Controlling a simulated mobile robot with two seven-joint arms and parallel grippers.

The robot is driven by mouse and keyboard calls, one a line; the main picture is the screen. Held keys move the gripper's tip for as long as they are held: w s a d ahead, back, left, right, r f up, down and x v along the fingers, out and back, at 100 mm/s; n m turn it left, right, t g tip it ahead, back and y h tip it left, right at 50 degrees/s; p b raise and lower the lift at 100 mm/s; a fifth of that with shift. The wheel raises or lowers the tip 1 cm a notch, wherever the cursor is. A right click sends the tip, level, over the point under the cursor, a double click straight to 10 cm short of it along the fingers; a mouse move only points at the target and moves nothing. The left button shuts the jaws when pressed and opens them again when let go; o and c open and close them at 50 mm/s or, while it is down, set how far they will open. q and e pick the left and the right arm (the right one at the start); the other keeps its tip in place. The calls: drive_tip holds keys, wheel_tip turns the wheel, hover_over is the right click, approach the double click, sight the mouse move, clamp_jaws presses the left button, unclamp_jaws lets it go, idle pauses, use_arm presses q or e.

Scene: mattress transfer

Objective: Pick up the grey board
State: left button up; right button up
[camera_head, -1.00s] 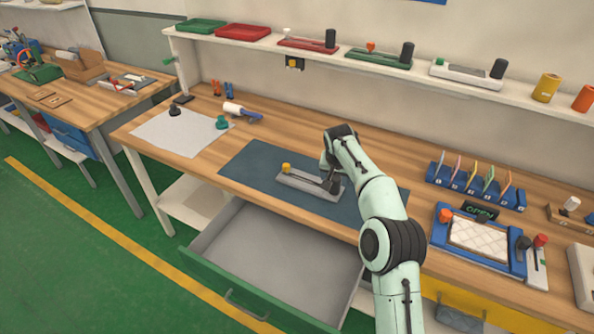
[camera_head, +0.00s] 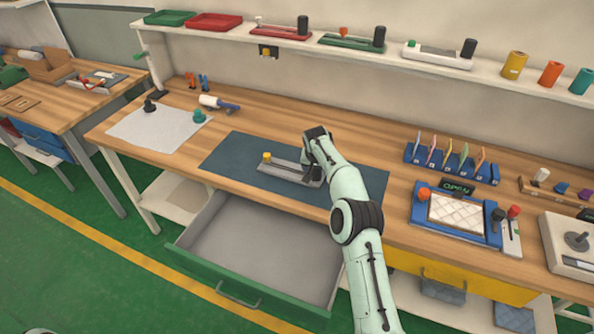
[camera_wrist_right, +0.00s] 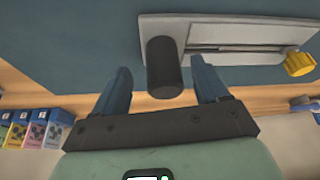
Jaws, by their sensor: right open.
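The grey board (camera_head: 283,172) lies flat on a dark blue mat (camera_head: 232,158) on the workbench. It has a yellow knob (camera_head: 267,157) at its left end and a black upright cylinder at its right end. My right gripper (camera_head: 313,176) is low over the board's right end. In the right wrist view, my open gripper (camera_wrist_right: 164,82) has one finger on each side of the black cylinder (camera_wrist_right: 165,68), with gaps between. The board's plate (camera_wrist_right: 220,28) and the yellow knob (camera_wrist_right: 299,63) also show there. My left gripper is not in view.
An open drawer (camera_head: 200,268) hangs out below the bench front. A blue rack with coloured cards (camera_head: 450,172) and a blue-framed tray (camera_head: 425,237) stand to the right. A white sheet (camera_head: 155,137) lies to the left. A shelf (camera_head: 385,58) holding similar boards runs along the back.

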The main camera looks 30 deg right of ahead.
drive_tip(key=shift+w+d+f, duration=0.15)
drive_tip(key=shift+w+f, duration=0.3)
drive_tip(key=shift+f, duration=0.1)
drive_tip(key=shift+w+d+f, duration=0.15)
drive_tip(key=shift+w+f, duration=0.3)
drive_tip(key=shift+f, duration=0.1)
drive_tip(key=shift+s+r, duration=0.1)
drive_tip(key=shift+s, duration=0.2)
drive_tip(key=c, duration=1.3)
drive_tip(key=shift+w, duration=0.1)
clamp_jaws()
drive_tip(key=shift+r, duration=0.1)
